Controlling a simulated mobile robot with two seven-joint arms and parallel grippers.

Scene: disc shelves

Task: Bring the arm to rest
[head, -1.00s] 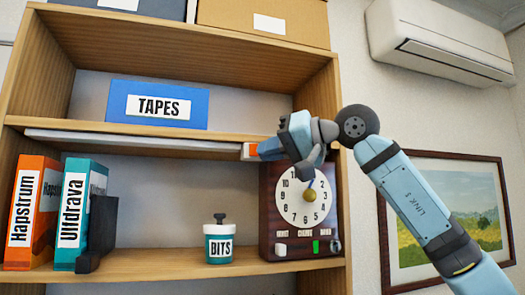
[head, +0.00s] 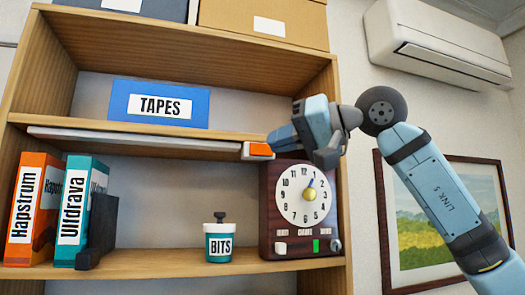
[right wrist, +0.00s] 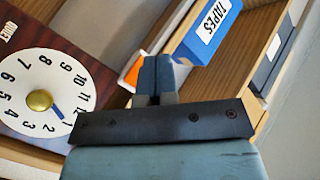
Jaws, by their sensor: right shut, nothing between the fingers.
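My right arm (head: 440,190) reaches in from the lower right in the head view. My right gripper (head: 281,140) is shut and empty, in front of the shelf at the upper edge of the dial box. In the right wrist view, its blue fingers (right wrist: 154,76) are together with nothing between them. The dial box (head: 268,215) has a white numbered face (head: 292,208), a brass knob (head: 310,194) and a blue pointer near 1. The gripper looks apart from the knob. My left gripper is not in view.
A pale bar (head: 140,141) with an orange end (head: 258,150) runs under the middle shelf, close to my fingers. A blue TAPES box (head: 195,104), a BITS jar (head: 219,255) and binders (head: 32,205) stand on the shelves.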

